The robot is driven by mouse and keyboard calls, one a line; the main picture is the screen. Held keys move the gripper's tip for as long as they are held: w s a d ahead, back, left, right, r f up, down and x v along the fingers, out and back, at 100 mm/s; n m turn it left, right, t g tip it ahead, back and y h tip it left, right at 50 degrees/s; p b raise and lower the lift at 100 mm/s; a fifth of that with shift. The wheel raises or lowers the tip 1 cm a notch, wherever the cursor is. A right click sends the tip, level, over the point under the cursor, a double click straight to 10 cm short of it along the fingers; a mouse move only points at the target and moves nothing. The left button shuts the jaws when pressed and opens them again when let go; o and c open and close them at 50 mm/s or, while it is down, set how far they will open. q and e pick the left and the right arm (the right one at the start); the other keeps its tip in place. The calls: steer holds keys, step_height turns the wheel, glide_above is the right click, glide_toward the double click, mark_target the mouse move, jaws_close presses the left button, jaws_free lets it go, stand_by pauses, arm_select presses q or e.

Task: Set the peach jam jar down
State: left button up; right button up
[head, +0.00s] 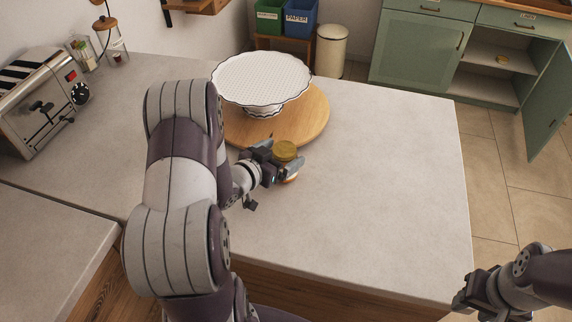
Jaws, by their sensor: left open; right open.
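The peach jam jar (286,151) has a gold lid and stands on the grey counter (372,190), just in front of the round wooden board. My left gripper (281,163) is open, with its fingers around or close beside the jar. The fingers hide most of the jar's body, and I cannot tell whether they touch it. My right gripper (462,298) is off the counter's front right corner, open and empty, low in the view.
A white cake stand (262,80) stands on the round wooden board (312,125) behind the jar. A toaster (42,98) is at the left. The counter's right half is clear. A green cabinet (418,48) with an open door (552,100) stands beyond.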

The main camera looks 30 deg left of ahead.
mark_target(289, 149)
arm_select(q)
steer(key=x, duration=0.4)
steer(key=shift+a+f, duration=0.25)
steer(key=shift+d+r, duration=0.1)
steer(key=shift+d, duration=0.05)
steer(key=shift+c, duration=1.2)
steer(key=shift+s, duration=0.1)
steer(key=c, duration=1.3)
